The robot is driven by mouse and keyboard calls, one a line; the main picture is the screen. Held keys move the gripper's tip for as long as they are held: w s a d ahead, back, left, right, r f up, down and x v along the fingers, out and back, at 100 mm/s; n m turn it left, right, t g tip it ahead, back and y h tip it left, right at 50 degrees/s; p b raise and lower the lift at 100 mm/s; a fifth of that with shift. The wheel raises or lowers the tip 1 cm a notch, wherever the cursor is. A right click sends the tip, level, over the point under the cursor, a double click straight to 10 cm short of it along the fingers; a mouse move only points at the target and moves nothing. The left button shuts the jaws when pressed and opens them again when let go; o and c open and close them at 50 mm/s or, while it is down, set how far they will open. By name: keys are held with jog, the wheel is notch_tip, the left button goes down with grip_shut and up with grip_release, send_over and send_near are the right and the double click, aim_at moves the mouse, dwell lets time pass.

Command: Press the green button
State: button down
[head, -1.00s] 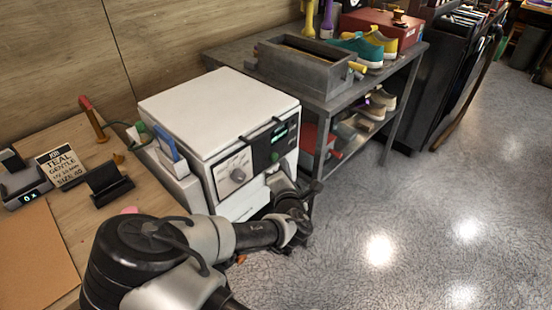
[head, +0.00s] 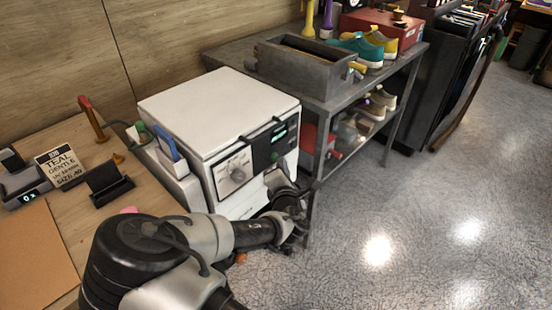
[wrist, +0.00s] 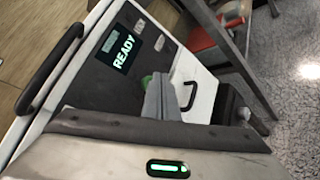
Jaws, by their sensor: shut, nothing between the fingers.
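A white boxy machine (head: 215,112) has a dark front panel with a lit screen (wrist: 122,50) reading "READY". The green button (wrist: 146,81) is on that dark panel, below the screen in the wrist view, and is partly hidden by my fingers. My gripper (wrist: 166,82) is shut and empty, with its fingertips right beside the green button in the picture. I cannot tell whether they touch it.
A dark handle (wrist: 50,70) stands out along the machine's edge. A metal shelf table (head: 330,95) with a grey bin and shoes stands to the right. The floor at right is clear.

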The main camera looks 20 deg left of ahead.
jog(key=shift+w+a, duration=0.2)
jog(key=shift+a, duration=0.3)
dwell(0.4)
jog(key=shift+d, duration=0.1)
jog(key=shift+s+d, duration=0.35)
jog(key=shift+d, duration=0.4)
jog(key=shift+s+d, duration=0.35)
jog(key=shift+d, duration=0.45)
jog(key=shift+s+d, duration=0.3)
jog(key=shift+d, duration=0.45)
jog(key=shift+s+d, duration=0.35)
jog(key=shift+d, duration=0.45)
